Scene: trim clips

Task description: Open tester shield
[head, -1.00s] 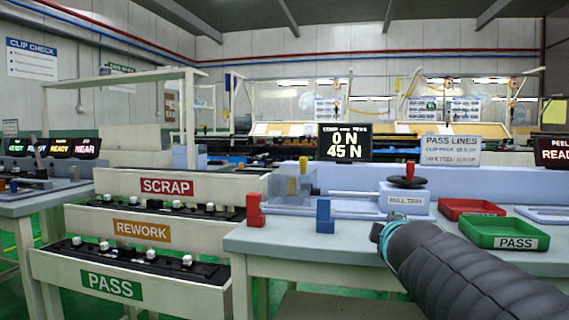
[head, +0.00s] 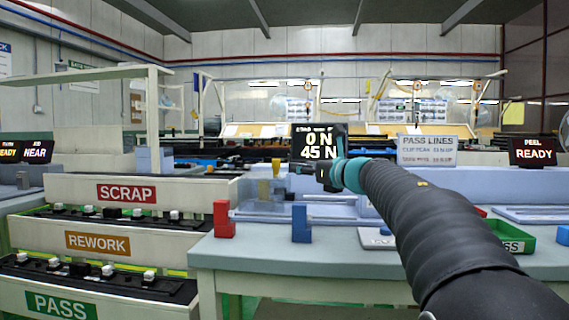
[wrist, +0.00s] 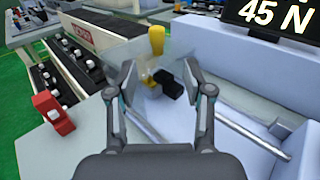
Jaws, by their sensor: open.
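The pull tester (head: 350,185) is a pale blue-grey unit on the bench, with a screen (head: 319,143) reading 0 N and 45 N above it. What looks like its clear shield (wrist: 125,52) shows faintly in the wrist view, beyond my fingers. A yellow upright piece (wrist: 157,40) and a small black part (wrist: 172,84) show there too. My gripper (wrist: 160,78) is open, with nothing held between its fingers; the yellow piece and black part lie beyond the gap. In the head view my gripper (head: 326,176) is over the tester, and my arm hides its right part.
A red block (head: 223,220) and a blue block (head: 301,224) stand near the bench's front edge. A green tray (head: 517,236) is at the right, partly behind my arm. Scrap, rework and pass racks (head: 98,243) stand left.

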